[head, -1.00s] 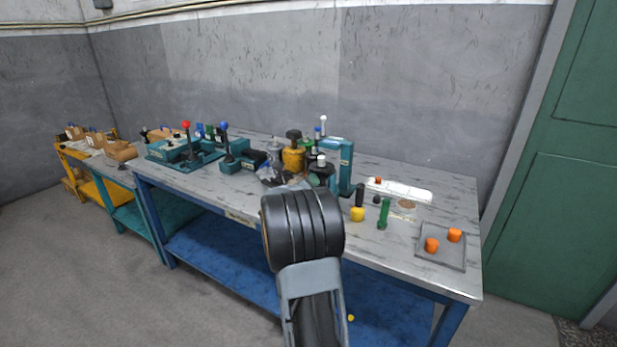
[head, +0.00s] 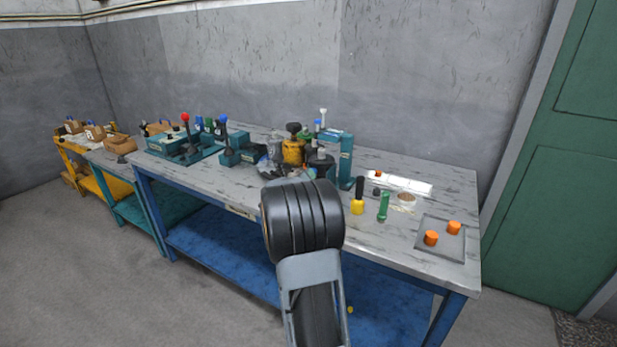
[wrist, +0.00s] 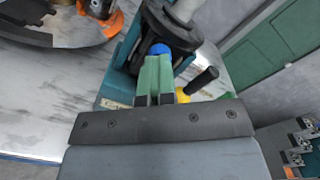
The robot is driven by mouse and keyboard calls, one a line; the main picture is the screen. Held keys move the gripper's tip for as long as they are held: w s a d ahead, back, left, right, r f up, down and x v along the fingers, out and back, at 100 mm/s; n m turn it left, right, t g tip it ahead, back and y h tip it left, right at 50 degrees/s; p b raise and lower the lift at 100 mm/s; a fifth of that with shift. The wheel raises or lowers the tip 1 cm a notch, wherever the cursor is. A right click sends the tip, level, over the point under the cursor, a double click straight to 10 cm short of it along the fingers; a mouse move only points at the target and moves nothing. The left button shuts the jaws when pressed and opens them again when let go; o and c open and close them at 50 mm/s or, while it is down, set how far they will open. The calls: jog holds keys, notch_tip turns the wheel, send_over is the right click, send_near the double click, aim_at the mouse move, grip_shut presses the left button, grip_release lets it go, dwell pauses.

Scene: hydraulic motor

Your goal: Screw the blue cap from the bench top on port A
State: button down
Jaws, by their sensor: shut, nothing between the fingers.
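In the wrist view my gripper (wrist: 153,72) has green fingers, shut together with nothing between them. The blue cap (wrist: 160,48) shows just beyond the fingertips, against a dark part of the teal motor stand (wrist: 118,70). I cannot tell whether the fingertips touch it, or whether it is seated on port A. In the head view my arm hides the gripper. A small blue piece (head: 318,122) shows high beside the teal stand (head: 346,158); I cannot tell if it is the same cap. No port label is readable.
A yellow-and-black handled tool (head: 357,205) and a green cylinder (head: 383,206) stand right of the stand. A grey tray (head: 425,248) holds two orange caps. A yellow unit (head: 292,150) and a red-knobbed lever (head: 185,118) are to the left.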

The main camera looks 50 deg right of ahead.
jog(key=shift+f, duration=0.1)
jog(key=m+b, duration=0.5)
jog(key=b, duration=0.2)
dwell(0.4)
jog(key=shift+m, duration=0.3)
jog(key=shift+b, duration=0.35)
jog(key=m+b, duration=0.4)
jog(key=b, duration=0.1)
jog(key=shift+d, duration=0.1)
